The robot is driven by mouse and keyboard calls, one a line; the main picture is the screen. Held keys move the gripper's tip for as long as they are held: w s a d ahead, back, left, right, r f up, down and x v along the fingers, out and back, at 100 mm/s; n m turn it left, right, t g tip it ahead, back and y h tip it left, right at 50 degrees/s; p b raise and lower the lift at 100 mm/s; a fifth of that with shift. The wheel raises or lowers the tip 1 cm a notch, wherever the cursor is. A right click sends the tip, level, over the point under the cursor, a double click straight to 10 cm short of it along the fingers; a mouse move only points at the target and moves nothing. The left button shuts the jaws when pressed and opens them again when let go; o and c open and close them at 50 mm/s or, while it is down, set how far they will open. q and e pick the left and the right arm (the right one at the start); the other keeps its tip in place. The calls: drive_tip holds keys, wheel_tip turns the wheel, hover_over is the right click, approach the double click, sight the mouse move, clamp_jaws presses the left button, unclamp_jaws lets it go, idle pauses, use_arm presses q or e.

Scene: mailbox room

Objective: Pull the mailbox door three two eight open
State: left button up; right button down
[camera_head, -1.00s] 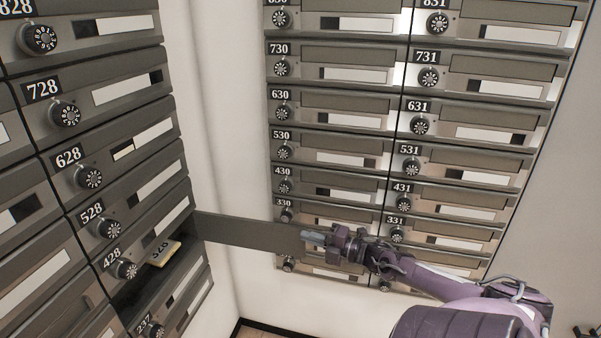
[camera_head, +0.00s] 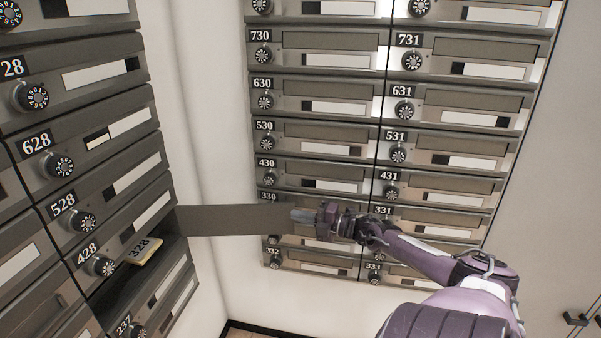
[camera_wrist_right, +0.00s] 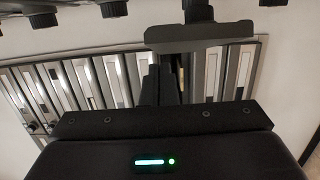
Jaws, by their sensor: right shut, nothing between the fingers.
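The mailbox door of 328 (camera_head: 235,220) stands swung wide open in the head view, as a grey panel jutting right from the left bank. My left gripper is not in view.
The left bank (camera_head: 110,150) of mailboxes carries dial knobs that stick out. A facing bank (camera_head: 330,130) stands behind my right gripper. A bare white wall (camera_head: 200,120) fills the corner between them. Dark handles (camera_head: 575,319) show at lower right.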

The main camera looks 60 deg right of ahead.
drive_tip(key=p+v, duration=0.1)
drive_tip(key=v, duration=0.7)
drive_tip(key=w+a+f+m+g+h, duration=0.1)
drive_tip(key=a+f+m+g+h, duration=0.2)
drive_tip(key=a+f+m, duration=0.6)
drive_tip(key=w+a+f+m+g+h, duration=0.1)
drive_tip(key=a+f+m+g+h, duration=0.25)
drive_tip(key=a+f, duration=0.65)
drive_tip(key=s+a+r+m+g+y, duration=0.1)
drive_tip(key=s+a+r+m+g, duration=0.25)
drive_tip(key=a, duration=0.55)
drive_tip(key=s+a+r+m+g+y, duration=0.1)
drive_tip(key=s+a+r+g, duration=0.1)
drive_tip(key=s+a+r, duration=0.5)
drive_tip(key=a+r+m+g, duration=0.2)
drive_tip(key=a+r, duration=0.1)
drive_tip(key=a, duration=0.8)
wheel_tip(320, 180, down, 28)
drive_tip(key=s+g, duration=0.1)
drive_tip(key=s, duration=0.1)
drive_tip(key=s+d+f, duration=0.2)
drive_tip(key=s+f, duration=0.8)
drive_tip(key=s+d+f+g, duration=0.1)
drive_tip(key=s+d+f, duration=0.1)
drive_tip(key=s+f, duration=0.7)
drive_tip(key=shift+s+f+n, duration=0.3)
drive_tip(key=shift+s+f, duration=0.1)
drive_tip(key=shift+s, duration=0.05)
drive_tip(key=shift+s+a, duration=0.1)
